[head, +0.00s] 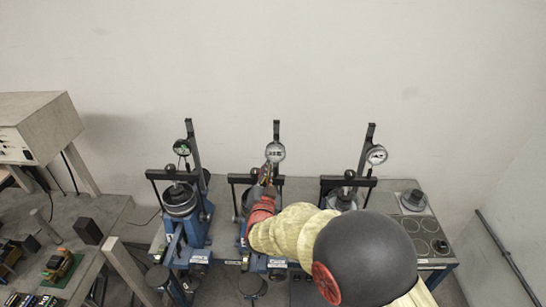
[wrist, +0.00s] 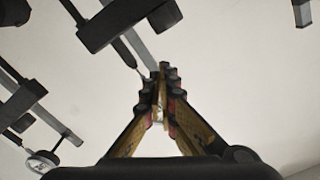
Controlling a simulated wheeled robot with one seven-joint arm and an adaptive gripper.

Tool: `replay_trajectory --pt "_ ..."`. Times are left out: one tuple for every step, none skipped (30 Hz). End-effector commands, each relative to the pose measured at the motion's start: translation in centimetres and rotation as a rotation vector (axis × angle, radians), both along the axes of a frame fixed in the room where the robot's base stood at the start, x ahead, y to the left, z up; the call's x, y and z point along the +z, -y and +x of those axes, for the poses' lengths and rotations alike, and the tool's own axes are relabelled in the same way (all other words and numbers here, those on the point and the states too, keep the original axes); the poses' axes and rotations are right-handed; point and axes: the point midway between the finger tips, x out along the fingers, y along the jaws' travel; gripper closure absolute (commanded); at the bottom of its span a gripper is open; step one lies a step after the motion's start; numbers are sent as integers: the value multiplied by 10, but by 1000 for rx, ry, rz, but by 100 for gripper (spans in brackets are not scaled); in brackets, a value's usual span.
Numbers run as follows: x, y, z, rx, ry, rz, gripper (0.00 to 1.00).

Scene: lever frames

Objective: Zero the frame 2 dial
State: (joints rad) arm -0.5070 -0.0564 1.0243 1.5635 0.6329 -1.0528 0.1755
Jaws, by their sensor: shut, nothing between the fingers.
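Three blue lever frames stand in a row on a bench, each with a dial on a dark post. The middle frame's dial (head: 275,152) has a pale face with dark marks; its reading is too small to make out. I cannot read which frame is numbered 2. My gripper (head: 265,174) is just below the middle dial and hides much of that frame. In the wrist view my gripper (wrist: 162,90) is shut with its fingertips together and nothing between them. I cannot tell whether it touches the dial. A dial (wrist: 42,161) shows at the lower left there.
The left dial (head: 182,147) has a dark and green face; the right dial (head: 376,155) is pale. Black crossbars (head: 348,182) stand close on both sides. A beige box (head: 38,128) is on the left bench. A plate with round recesses (head: 422,235) lies at right.

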Motion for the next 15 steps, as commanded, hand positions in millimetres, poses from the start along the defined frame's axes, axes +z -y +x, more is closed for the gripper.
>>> replay_trajectory --pt "12 2 4 -8 20 9 100" --pt "12 2 4 -8 20 9 100" --pt "12 2 4 -8 20 9 100" --pt "12 2 4 -8 20 9 100" --pt "12 2 5 -8 20 9 100" --pt "11 2 5 -8 21 9 100" --pt "10 1 5 -8 21 9 100" --pt "10 1 5 -8 21 10 100" --pt "9 0 5 -8 21 10 100" --pt "8 0 5 -8 21 10 100" --pt "7 0 5 -8 20 10 100" --pt "5 -1 5 -8 20 10 100" --pt "5 -1 4 -7 19 10 100" --pt "4 -2 4 -7 19 9 100" --pt "3 -2 4 -7 18 9 100"
